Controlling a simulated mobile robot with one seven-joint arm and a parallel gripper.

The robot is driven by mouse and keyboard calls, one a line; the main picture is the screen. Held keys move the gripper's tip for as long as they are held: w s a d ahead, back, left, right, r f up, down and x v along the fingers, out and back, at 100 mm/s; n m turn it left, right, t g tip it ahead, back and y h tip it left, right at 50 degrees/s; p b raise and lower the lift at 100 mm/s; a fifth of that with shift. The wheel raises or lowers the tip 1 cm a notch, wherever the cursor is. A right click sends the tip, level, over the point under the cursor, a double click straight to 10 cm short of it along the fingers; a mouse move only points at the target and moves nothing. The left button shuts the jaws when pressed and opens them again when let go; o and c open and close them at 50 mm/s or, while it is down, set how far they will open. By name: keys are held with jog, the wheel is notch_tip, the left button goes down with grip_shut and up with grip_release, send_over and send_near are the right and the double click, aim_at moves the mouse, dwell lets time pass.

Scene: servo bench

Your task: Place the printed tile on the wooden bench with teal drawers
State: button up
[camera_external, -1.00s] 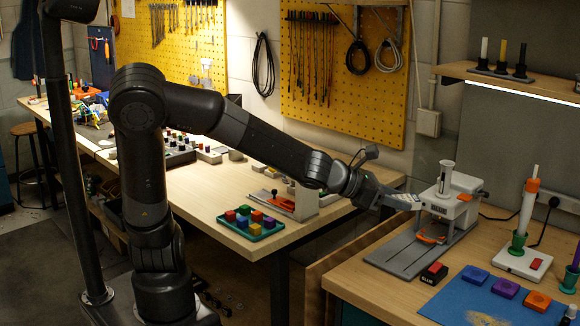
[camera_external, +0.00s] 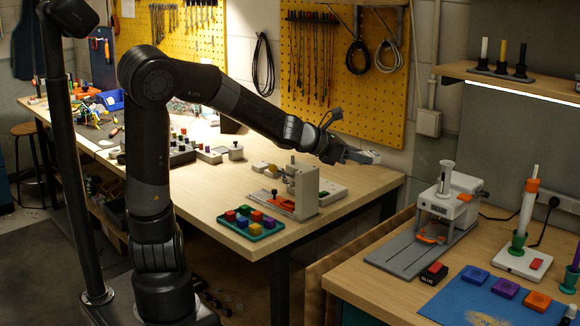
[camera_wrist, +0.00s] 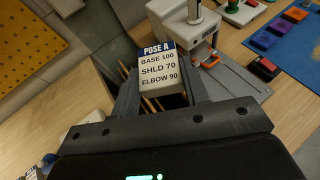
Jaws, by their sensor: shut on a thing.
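The printed tile (camera_wrist: 168,72) is white with a dark blue band reading POSE A and lines for base, shoulder and elbow. My gripper (camera_wrist: 160,82) is shut on it, the printed face toward the wrist camera. In the external view my gripper (camera_external: 352,154) holds the tile (camera_external: 370,157) in the air near the right end of the left-hand bench, well clear of the right-hand bench. The wooden bench with teal drawers (camera_external: 345,284) is at lower right. Only a strip of its teal front shows. Its top also shows in the wrist view (camera_wrist: 284,106).
On the teal bench stand a grey and white press (camera_external: 448,200), a red block (camera_external: 435,272) and a blue mat (camera_external: 455,300) with coloured pieces. Bare wood lies at its front left. The left-hand bench (camera_external: 200,200) holds a fixture (camera_external: 302,190) and a teal tray (camera_external: 251,231).

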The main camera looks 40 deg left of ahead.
jog(key=w+a+n+y, duration=0.2)
jog(key=w+a, duration=0.1)
jog(key=a, duration=1.2)
jog(key=n+t+y, duration=0.2)
jog(key=n+y, duration=0.2)
send_over(192, 184)
jog(key=f, duration=1.7)
jog(key=shift+d+f, duration=0.25)
jog(key=shift+d, duration=0.15)
jog(key=shift+s+a+f, duration=0.1)
jog(key=shift+a+f, duration=0.2)
jog(key=shift+f, duration=1.9)
jog(key=shift+f, duration=0.25)
jog(key=o, duration=1)
jog(key=shift+d, duration=0.1)
jog(key=shift+c, duration=0.2)
